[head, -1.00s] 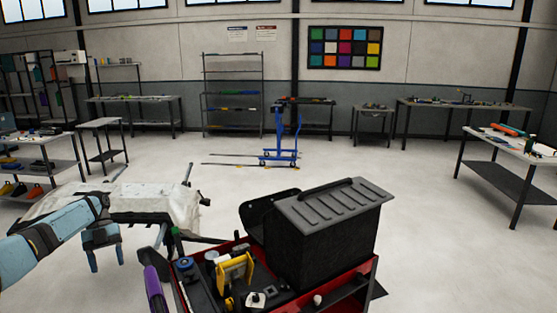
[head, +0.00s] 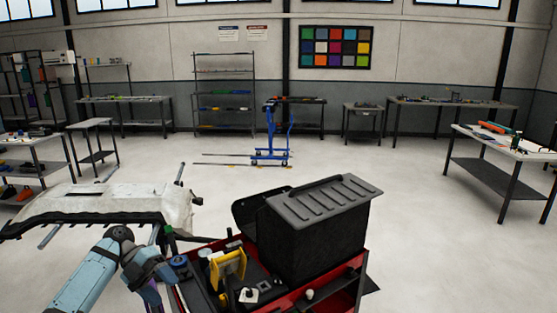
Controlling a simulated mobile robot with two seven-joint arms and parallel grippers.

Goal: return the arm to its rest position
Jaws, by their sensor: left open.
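My left arm comes in from the bottom left in light blue and dark grey. Its left gripper (head: 150,282) points down at the left end of the red tool cart (head: 325,290), above a purple item (head: 152,297) that it partly covers. The gripper is open, though its fingertips are hard to make out. I see nothing held in it. My right gripper is not in view.
A black box with a ribbed grey lid (head: 325,205) and a yellow tool (head: 229,266) sit on the cart. A pale bumper-like part (head: 110,205) rests on a stand at left. A blue hoist (head: 270,140) stands beyond; the floor between is clear.

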